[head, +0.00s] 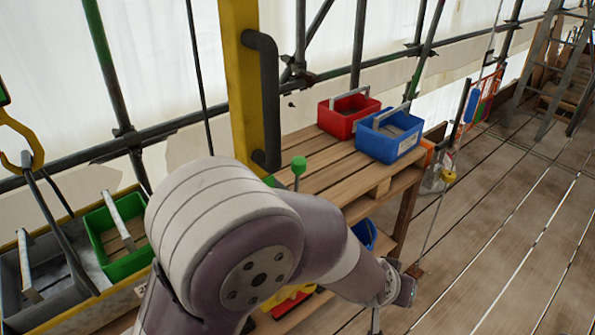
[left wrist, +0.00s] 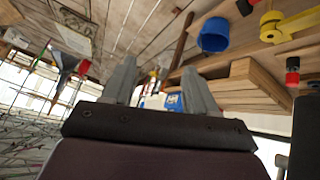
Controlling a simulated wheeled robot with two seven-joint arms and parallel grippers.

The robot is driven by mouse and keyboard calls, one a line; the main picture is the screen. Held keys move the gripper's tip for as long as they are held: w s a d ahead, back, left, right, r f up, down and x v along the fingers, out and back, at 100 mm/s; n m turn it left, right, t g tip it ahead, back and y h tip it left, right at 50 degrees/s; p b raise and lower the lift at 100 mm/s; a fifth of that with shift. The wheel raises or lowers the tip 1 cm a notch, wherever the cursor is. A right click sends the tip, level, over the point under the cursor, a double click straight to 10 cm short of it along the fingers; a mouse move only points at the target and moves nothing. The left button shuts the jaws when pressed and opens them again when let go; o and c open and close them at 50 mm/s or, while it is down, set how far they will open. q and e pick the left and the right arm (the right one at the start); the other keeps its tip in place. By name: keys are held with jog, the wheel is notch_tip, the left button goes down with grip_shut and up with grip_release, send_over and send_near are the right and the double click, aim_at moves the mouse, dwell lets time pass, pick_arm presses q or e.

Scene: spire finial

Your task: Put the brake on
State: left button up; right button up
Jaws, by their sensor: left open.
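A lever with a green ball knob (head: 299,165) stands upright by the yellow post, at the near edge of the wooden platform; I cannot tell for sure that it is the brake. My left arm crosses in front of its lower part and hides what lies below. My left gripper (left wrist: 160,80) is open and empty, its two grey fingers apart. In the head view it is mostly hidden at the lower middle, to the right of and nearer than the green knob. A yellow part (left wrist: 285,24) with red and black ends shows at the upper right of the left wrist view.
A red bin (head: 347,115) and a blue bin (head: 388,135) stand on the wooden platform (head: 330,165). A yellow post (head: 243,90) with a dark handle rises beside it. A green bin (head: 118,238) is at left. The plank floor at right is open.

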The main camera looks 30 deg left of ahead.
pick_arm(q)
jog(key=w+r+n+t+y+b, duration=0.1)
jog(key=w+r+n+t+y, duration=0.3)
jog(key=w, duration=0.3)
jog(key=n+g+y, duration=0.2)
jog(key=n+y, duration=0.5)
jog(key=y, duration=0.6)
send_near(303, 171)
jog(key=p+x, duration=0.2)
jog(key=x, duration=0.9)
jog(key=shift+a+r+p, duration=0.1)
jog(key=shift+p, duration=0.3)
jog(key=shift+w+a, duration=0.2)
jog(key=shift+a, duration=0.05)
grip_shut()
